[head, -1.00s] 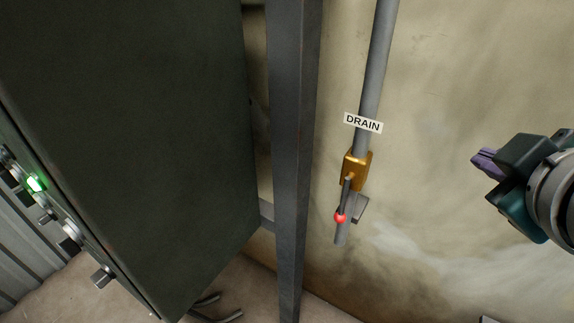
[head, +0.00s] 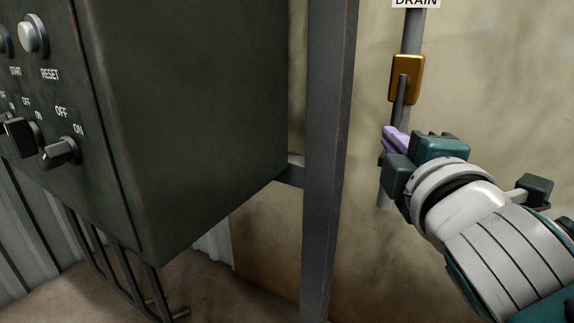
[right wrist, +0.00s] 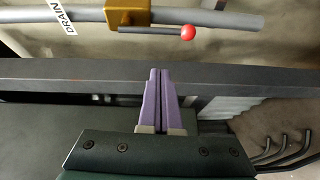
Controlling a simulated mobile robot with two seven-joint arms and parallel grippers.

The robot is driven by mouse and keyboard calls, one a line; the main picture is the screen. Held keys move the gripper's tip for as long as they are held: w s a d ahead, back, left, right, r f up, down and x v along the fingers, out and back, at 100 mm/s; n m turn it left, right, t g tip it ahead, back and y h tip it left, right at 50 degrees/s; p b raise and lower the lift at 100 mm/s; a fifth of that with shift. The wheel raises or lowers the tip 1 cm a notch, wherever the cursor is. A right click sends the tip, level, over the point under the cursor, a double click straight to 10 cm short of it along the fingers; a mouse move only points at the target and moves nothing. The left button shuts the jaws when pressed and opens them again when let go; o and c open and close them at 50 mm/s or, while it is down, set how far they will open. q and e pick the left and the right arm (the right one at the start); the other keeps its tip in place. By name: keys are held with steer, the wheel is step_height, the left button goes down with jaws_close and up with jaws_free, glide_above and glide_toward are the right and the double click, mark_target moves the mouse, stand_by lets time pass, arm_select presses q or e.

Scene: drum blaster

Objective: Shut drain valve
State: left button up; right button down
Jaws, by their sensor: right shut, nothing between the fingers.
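The drain valve has a brass body (head: 406,79) on a grey vertical pipe (head: 414,32), below a white DRAIN label (head: 415,3) cut off by the top edge in the head view. Its dark lever (head: 399,103) hangs down along the pipe. In the head view my right gripper hides the lever's lower end. In the right wrist view the lever (right wrist: 150,31) ends in a red ball (right wrist: 188,32), clear of the fingers. My right gripper (head: 388,139) is shut and empty, its purple fingers (right wrist: 160,80) pressed together near the lever. My left gripper is out of view.
A dark control cabinet (head: 205,110) with knobs and a RESET button (head: 32,33) fills the left. A grey steel post (head: 332,150) stands between it and the pipe. Bent conduits (head: 125,262) run below the cabinet. The wall right of the pipe is bare.

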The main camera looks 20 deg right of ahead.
mark_target(397, 114)
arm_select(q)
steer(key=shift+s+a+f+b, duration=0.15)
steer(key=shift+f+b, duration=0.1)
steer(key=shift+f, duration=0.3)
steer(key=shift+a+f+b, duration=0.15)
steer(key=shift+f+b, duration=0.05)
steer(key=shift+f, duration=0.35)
arm_select(e)
steer(key=shift+w+a+f+n+t, duration=0.3)
steer(key=shift+a+f+n, duration=0.1)
steer(key=shift+a+f, duration=0.4)
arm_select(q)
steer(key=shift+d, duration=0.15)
arm_select(e)
steer(key=shift+d, duration=0.2)
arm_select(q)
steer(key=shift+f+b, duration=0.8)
arm_select(e)
steer(key=w+d, duration=0.6)
steer(key=w, duration=0.1)
steer(key=shift+d, duration=0.15)
